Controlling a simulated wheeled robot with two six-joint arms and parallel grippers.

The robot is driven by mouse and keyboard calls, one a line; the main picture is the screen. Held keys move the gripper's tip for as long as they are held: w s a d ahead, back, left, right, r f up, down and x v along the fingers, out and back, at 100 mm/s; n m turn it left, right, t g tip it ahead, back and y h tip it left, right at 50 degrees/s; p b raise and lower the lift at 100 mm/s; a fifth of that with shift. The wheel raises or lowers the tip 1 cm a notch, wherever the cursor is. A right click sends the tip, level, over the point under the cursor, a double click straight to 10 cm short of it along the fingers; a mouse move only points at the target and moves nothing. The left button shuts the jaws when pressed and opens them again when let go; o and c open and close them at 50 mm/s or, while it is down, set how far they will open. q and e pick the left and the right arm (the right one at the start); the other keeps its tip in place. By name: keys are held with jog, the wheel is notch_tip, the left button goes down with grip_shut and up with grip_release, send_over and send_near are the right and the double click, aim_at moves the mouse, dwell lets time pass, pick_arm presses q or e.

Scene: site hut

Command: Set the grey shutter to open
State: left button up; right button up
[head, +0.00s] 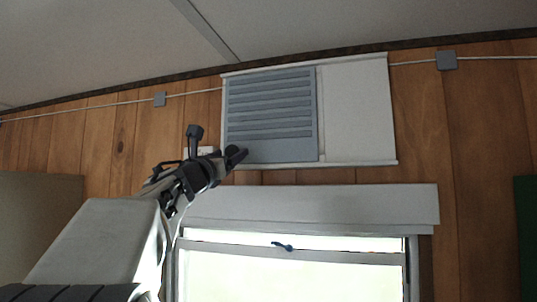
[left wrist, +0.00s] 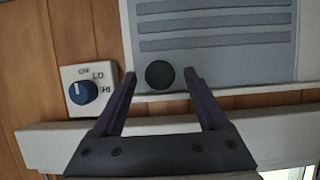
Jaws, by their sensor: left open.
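The grey slatted shutter (head: 270,112) covers the left part of a white frame (head: 358,112) high on the wood wall. The right part of the frame is a plain white surface. In the left wrist view the shutter (left wrist: 215,62) has a round dark knob (left wrist: 160,74) at its lower left corner. My left gripper (head: 215,143) is open at that corner; in the left wrist view its fingertips (left wrist: 160,77) appear on either side of the knob. I cannot tell whether they touch it. In the head view the gripper hides the knob. My right gripper is not in view.
A white plate with a blue dial (left wrist: 83,92), marked OFF, LO and HI, is left of the shutter, close to my left gripper. A cable with grey boxes (head: 446,60) runs along the wall.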

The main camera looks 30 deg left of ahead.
pick_arm(q)
grip_shut()
dwell(1.3)
